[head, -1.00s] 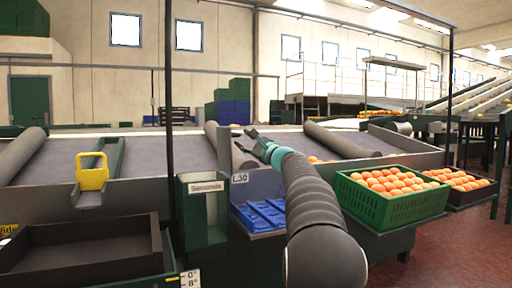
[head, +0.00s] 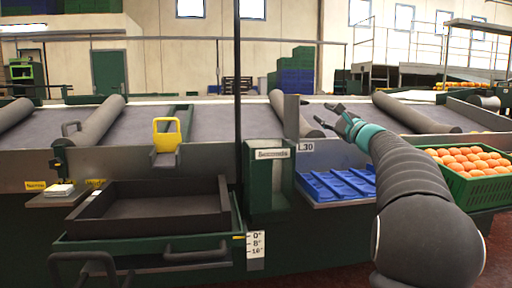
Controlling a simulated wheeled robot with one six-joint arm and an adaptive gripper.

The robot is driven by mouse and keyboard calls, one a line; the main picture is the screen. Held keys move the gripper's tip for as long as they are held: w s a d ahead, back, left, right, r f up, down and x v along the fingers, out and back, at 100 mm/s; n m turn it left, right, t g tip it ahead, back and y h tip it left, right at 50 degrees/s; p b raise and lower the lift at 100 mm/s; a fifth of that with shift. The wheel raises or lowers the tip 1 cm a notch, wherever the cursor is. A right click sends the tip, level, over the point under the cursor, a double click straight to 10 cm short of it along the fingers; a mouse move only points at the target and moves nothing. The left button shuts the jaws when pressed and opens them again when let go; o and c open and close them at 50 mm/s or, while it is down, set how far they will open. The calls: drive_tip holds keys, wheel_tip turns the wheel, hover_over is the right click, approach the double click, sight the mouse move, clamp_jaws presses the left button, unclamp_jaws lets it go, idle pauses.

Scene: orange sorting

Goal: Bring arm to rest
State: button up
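My arm reaches forward from the lower right of the head view, dark grey with a teal band near the wrist. My gripper (head: 328,115) is over the edge of the sorting table, its fingers spread apart with nothing visible between them. It is above and behind the blue tray (head: 340,185) and left of the green crate of oranges (head: 480,190). No orange shows in or touching the fingers.
A black tray (head: 150,218) sits at the front left, with a green "Seconds" box (head: 270,190) right of it. A yellow-framed piece (head: 167,134) stands on the table edge. A thin dark post (head: 238,80) rises mid-view. Grey rollers (head: 415,112) cross the belt.

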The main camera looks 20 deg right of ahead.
drive_tip(key=s+a+f+n+g+y+p, duration=0.1)
drive_tip(key=s+a+f+n+g, duration=0.25)
drive_tip(key=a, duration=0.55)
drive_tip(key=s+a+f+n+g+y+p, duration=0.1)
drive_tip(key=s+a+f+n+g+p, duration=0.15)
drive_tip(key=s+a+n, duration=0.4)
drive_tip(key=s+a+f+n+g+p, duration=0.1)
drive_tip(key=s+a+f+g, duration=0.15)
drive_tip(key=a, duration=0.85)
drive_tip(key=s+a+f+n+g+h+p, duration=0.1)
drive_tip(key=s+a+f+n+g, duration=0.15)
drive_tip(key=s+f, duration=0.4)
drive_tip(key=s+a+f+n+g+h+p, duration=0.1)
drive_tip(key=s+a+f+n+g, duration=0.2)
drive_tip(key=s, duration=0.6)
drive_tip(key=s+d+f+n+g+h+p, duration=0.1)
drive_tip(key=s+d+f+n+h+p, duration=0.1)
drive_tip(key=s+f+n+h, duration=0.2)
drive_tip(key=s+f+n, duration=0.3)
drive_tip(key=s+f, duration=0.2)
drive_tip(key=s, duration=0.3)
drive_tip(key=shift+s+d+f, duration=0.15)
drive_tip(key=shift+d, duration=0.05)
drive_tip(key=shift+a, duration=0.15)
